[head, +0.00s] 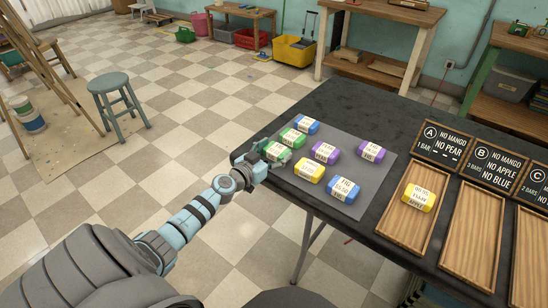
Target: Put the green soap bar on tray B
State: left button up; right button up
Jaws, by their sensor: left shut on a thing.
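My left gripper (276,157) is shut on a green soap bar (272,149) at the left edge of the grey mat (375,192). The fingers cover part of the bar, and I cannot tell whether it is lifted. A second green soap bar (293,138) lies on the mat just behind it. Tray B (471,240) is the empty wooden tray below the black sign marked B (492,166), to the right on the dark table. My right gripper is not in view.
On the mat are blue bars (307,124) (343,190), purple bars (325,152) (371,151) and a yellow bar (309,169). Tray A (403,233) holds a yellow bar (419,198). Tray C (530,255) is cut off at the right.

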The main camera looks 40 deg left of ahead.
pick_arm(q)
jog(key=shift+f+b, duration=0.1)
jog(key=shift+b, duration=0.2)
jog(key=o, duration=1.2)
jog(key=shift+r+p, duration=0.4)
jog(key=shift+p, duration=0.05)
jog(key=s, duration=0.4)
jog(key=s+r, duration=0.1)
jog(key=s, duration=0.7)
jog(key=shift+d+r+p, duration=0.25)
jog(key=shift+p, duration=0.15)
